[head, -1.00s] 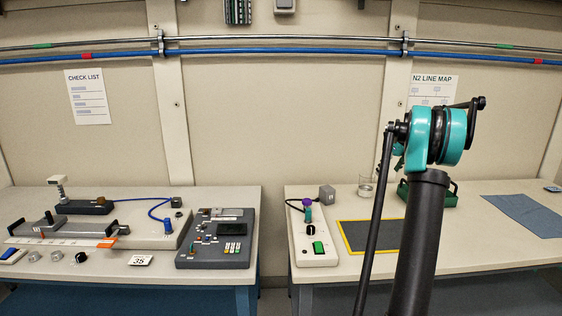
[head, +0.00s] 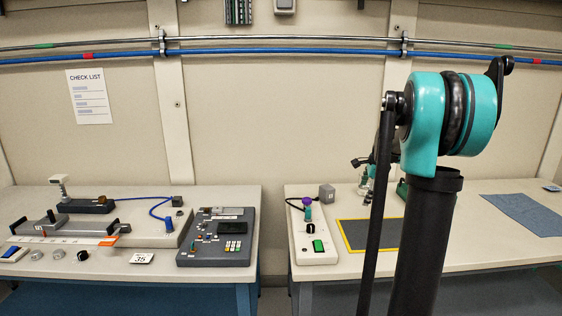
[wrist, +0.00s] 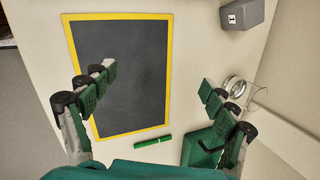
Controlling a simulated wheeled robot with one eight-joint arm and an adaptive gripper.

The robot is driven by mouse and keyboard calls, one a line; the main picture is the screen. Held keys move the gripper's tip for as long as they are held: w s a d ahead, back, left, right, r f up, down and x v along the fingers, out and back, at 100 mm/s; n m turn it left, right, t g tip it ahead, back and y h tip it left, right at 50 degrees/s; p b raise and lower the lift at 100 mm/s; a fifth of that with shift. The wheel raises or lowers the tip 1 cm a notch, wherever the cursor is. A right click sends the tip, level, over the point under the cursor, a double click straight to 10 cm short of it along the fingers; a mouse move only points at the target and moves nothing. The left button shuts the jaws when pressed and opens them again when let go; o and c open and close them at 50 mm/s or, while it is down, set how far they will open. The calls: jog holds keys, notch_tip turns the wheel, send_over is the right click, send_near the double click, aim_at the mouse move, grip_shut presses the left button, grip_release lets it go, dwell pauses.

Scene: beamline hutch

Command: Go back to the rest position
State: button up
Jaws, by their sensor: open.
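My gripper (wrist: 158,85) is open in the wrist view, with its green-padded fingers well apart and nothing between them. It points down over the right-hand table, above the yellow-edged dark mat (wrist: 120,30) and the bare top beside it. In the head view, my gripper is mostly hidden behind my raised arm. The mat also shows there (head: 372,235), partly covered by my arm.
A green pen (wrist: 153,141), a green tray (wrist: 203,148), a clear glass (wrist: 256,95) and a grey block (wrist: 243,13) are near my gripper. A control panel (head: 313,240) stands left of the mat. A gap separates the two tables. A blue cloth (head: 525,212) lies right.

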jog(key=s+a+f+n, duration=0.4)
jog(key=s+f+n, duration=0.1)
jog(key=s, duration=0.6)
jog(key=s+a+f+n, duration=0.4)
jog(key=s+n, duration=0.3)
jog(key=s, duration=0.4)
jog(key=s+a+f+n+h, duration=0.1)
jog(key=s+a+f+n, duration=0.3)
jog(key=s, duration=0.7)
notch_tip(320, 180, down, 2)
jog(key=n, duration=0.3)
jog(key=shift+s+a, duration=0.15)
jog(key=shift+a, duration=0.15)
jog(key=shift+f, duration=0.1)
